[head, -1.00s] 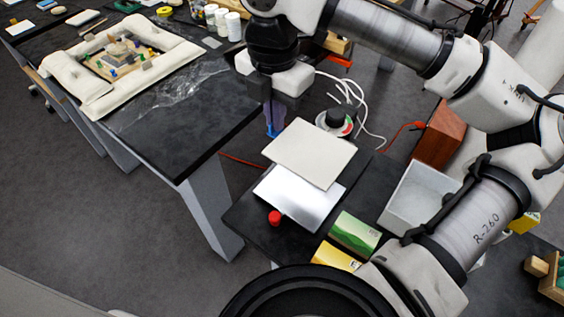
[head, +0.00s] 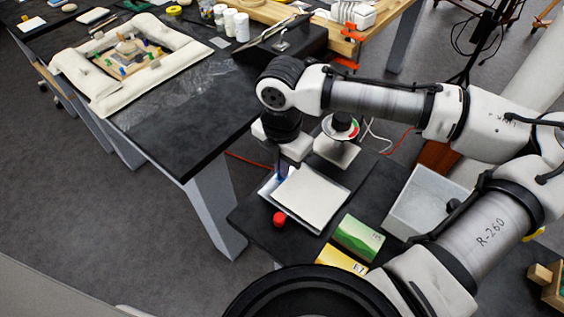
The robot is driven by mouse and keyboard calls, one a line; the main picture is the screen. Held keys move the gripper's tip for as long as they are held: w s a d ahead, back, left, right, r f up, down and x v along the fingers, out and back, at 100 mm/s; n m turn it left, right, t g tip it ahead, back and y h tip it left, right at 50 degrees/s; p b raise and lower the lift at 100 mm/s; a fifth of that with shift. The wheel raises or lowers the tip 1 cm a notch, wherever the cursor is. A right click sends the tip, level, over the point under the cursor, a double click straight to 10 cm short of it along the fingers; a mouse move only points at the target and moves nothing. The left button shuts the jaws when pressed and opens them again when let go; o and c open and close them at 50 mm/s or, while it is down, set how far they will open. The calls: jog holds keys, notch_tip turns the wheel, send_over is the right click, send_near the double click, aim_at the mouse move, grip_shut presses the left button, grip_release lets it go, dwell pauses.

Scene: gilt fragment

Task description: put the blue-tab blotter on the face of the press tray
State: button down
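The blue-tab blotter (head: 312,197) is a cream square sheet, seen in the head view over the press tray. Its blue tab (head: 282,173) is at the upper left corner, under my gripper (head: 280,166). My gripper points down and its narrow fingers are closed at that tab. The press tray (head: 266,187) is a shiny silvery plate on the dark bench. The blotter covers most of it, leaving a strip at its left edge. The blotter looks close to flat over the tray; I cannot tell whether it touches.
A red knob (head: 279,219) is at the tray's near left. A green box (head: 357,237) and a yellow box (head: 341,258) lie in front. A round-topped device (head: 339,135) is behind. The larger black table (head: 190,110) is left.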

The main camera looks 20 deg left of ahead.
jog(key=shift+f, duration=0.1)
jog(key=shift+f, duration=0.15)
jog(key=c, duration=1.7)
grip_release()
jog(key=shift+r, duration=0.2)
notch_tip(320, 180, up, 12)
jog(key=shift+r+b, duration=0.1)
jog(key=shift+b, duration=0.4)
